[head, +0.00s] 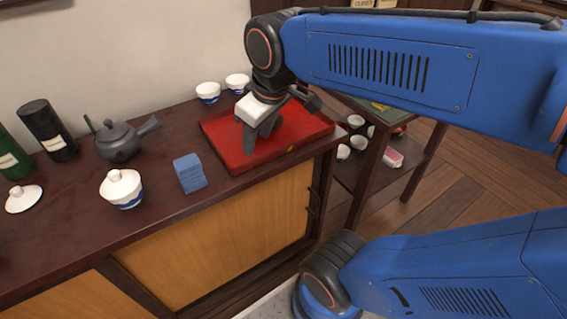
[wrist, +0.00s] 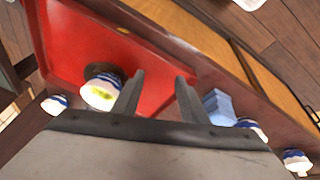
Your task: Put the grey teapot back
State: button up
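The grey teapot (head: 118,142) stands upright on the dark cabinet top in the head view, left of the middle, with its side handle pointing right. My gripper (head: 257,143) is over the red tray, well to the right of the teapot and apart from it. In the wrist view my gripper (wrist: 160,76) has its two fingers spread, with only red tray surface seen between them. It is open and empty. The teapot is not seen in the wrist view.
The red tray (head: 223,124) holds a cup of green tea (wrist: 100,94), hidden in the head view. A blue block (head: 189,173), lidded cup (head: 121,188), dark canister (head: 48,130) and green canister (head: 12,158) surround the teapot. Two cups (head: 208,92) stand behind the tray.

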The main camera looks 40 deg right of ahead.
jog(key=s+d+f+m, duration=0.1)
jog(key=s, duration=0.1)
jog(key=s+f+m, duration=0.1)
jog(key=s+f, duration=0.1)
jog(key=s+d+f+m, duration=0.1)
jog(key=s+f+m, duration=0.1)
jog(key=shift+s+d+f+t, duration=0.15)
jog(key=shift+s+d+t, duration=0.1)
jog(key=shift+d+t, duration=0.05)
